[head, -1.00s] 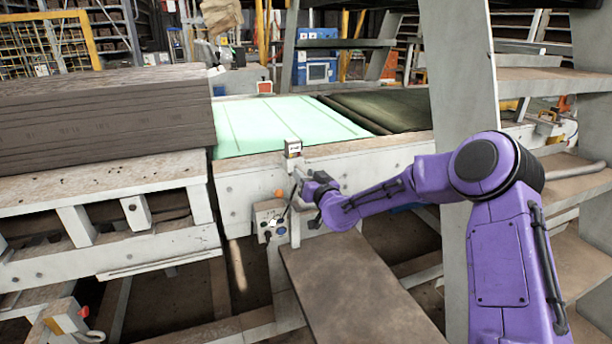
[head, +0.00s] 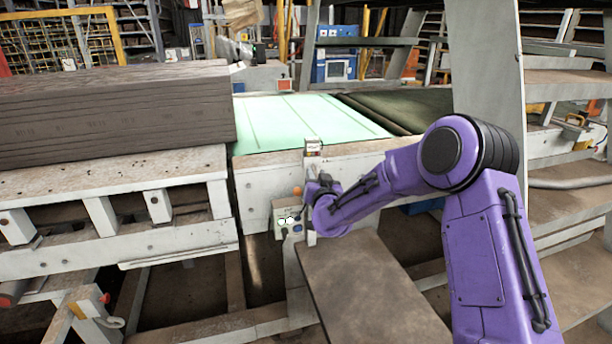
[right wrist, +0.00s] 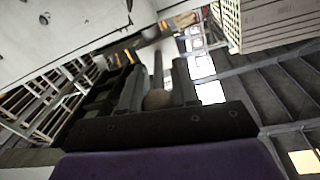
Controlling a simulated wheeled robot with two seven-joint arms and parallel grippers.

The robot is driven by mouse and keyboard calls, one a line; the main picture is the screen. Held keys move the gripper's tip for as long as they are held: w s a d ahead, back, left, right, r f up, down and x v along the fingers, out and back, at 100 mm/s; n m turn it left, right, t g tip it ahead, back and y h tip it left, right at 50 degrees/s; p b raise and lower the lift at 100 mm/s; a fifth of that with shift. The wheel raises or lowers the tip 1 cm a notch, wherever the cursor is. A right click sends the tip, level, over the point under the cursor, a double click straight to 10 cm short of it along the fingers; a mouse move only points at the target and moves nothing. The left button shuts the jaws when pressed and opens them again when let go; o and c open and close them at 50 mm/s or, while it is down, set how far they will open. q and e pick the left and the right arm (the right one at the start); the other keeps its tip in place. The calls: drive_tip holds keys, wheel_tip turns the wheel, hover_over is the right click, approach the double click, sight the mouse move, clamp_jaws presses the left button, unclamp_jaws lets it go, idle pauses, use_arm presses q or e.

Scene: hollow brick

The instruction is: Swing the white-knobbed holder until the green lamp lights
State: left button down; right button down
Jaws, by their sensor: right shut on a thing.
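The small sensor block (head: 313,147) with a pale label stands on its holder at the near edge of the pale green belt. My right gripper (head: 318,186) is just below it, at the front of the machine frame, and its wrist hides much of the holder. In the right wrist view a round pale-brown knob (right wrist: 157,99) sits between the two fingers of my right gripper (right wrist: 156,85), which is shut on it. I cannot make out a lit green lamp. My left gripper is not in view.
A small grey control box (head: 287,217) with an orange knob (head: 297,191) above it is close left of my right gripper. A stack of dark boards (head: 110,115) stands at left. A brown plank (head: 370,290) lies below the gripper. A grey upright (head: 488,90) rises at right.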

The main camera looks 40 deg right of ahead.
drive_tip(key=shift+d, duration=0.1)
drive_tip(key=c, duration=1.2)
unclamp_jaws()
drive_tip(key=shift+o, duration=0.2)
drive_tip(key=shift+s+d, duration=0.1)
drive_tip(key=shift+f, duration=0.1)
drive_tip(key=b+v, duration=0.3)
drive_tip(key=v, duration=0.7)
drive_tip(key=shift+s, duration=0.2)
